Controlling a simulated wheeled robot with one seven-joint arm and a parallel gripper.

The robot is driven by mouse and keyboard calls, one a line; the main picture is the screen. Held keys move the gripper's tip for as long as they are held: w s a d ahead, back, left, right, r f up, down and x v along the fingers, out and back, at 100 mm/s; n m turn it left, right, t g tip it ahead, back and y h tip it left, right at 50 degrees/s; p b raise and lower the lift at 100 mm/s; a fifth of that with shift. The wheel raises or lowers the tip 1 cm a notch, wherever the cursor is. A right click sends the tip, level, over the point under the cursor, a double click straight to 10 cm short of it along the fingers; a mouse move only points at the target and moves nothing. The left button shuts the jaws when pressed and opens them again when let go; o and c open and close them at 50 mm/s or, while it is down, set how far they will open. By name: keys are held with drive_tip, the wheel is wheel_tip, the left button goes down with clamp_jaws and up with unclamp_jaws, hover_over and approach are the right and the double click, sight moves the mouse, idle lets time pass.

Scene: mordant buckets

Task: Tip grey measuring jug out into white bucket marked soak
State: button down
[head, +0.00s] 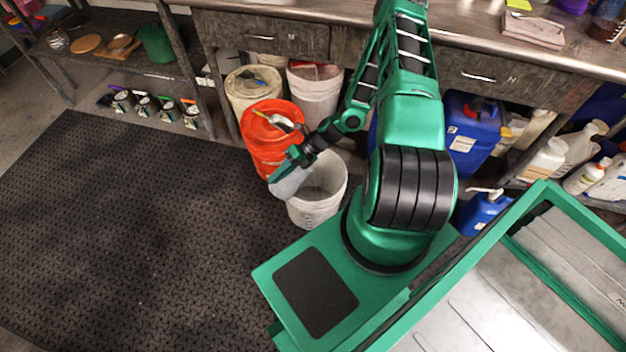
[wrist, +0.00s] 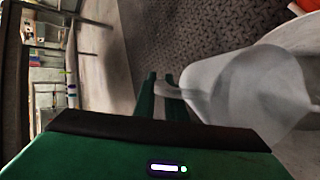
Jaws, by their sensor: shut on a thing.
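The grey measuring jug (head: 290,184) is pale and partly see-through. It hangs at the left rim of the white bucket (head: 325,186), partly in front of its opening. My gripper (head: 277,174) is shut on the jug's handle; in the wrist view the fingers (wrist: 158,90) close on the handle at the left side of the jug (wrist: 228,88). The jug looks tilted, but I cannot tell how far, nor what is in it. The bucket stands on the floor, and its marking is not readable. In the wrist view a pale surface lies behind the jug.
An orange bucket (head: 268,140) with utensils on top stands just behind the white bucket. A cream bucket (head: 246,92) and another white bucket (head: 314,98) stand under the bench. Blue containers (head: 470,135) stand at the right. The dark floor mat (head: 120,225) is clear at the left.

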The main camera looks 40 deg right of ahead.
drive_tip(key=shift+d+r+y+p, duration=0.2)
drive_tip(key=shift+y+p, duration=0.1)
drive_tip(key=shift+p, duration=0.2)
idle(0.8)
